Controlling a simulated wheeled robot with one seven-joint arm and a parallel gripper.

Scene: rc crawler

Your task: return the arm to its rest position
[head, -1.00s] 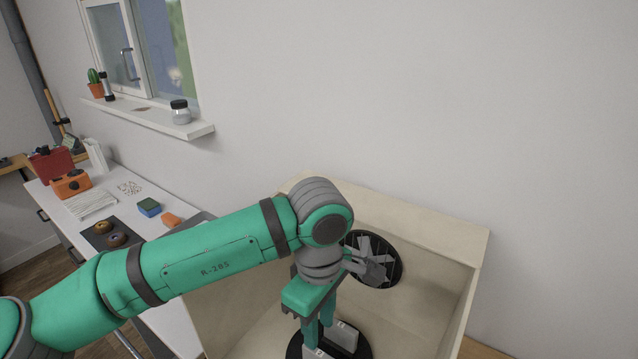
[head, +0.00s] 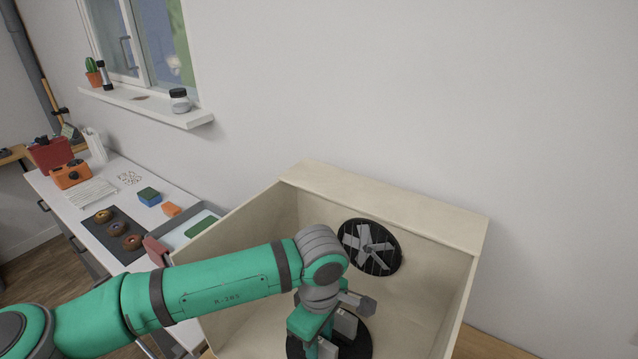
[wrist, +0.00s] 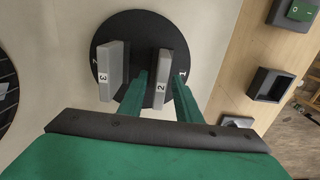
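My gripper (head: 318,345) is low inside a pale wooden box in the head view, over a black disc (head: 362,346). In the wrist view my gripper (wrist: 160,76) has its two green fingers apart. A grey block marked 2 (wrist: 162,88) shows between and beyond the fingertips; I cannot tell whether either finger touches it. A second grey block marked 3 (wrist: 112,75) stands to the left on the same disc (wrist: 140,28). In the head view the fingers partly hide the blocks, and the picture's lower edge cuts off the disc.
The wooden box (head: 390,197) surrounds my gripper with high walls. A round black fan (head: 369,246) is in its back wall. A white table (head: 160,200) with rings, coloured blocks and an orange object stands left. A window ledge (head: 150,108) holds small items. The space above the box is clear.

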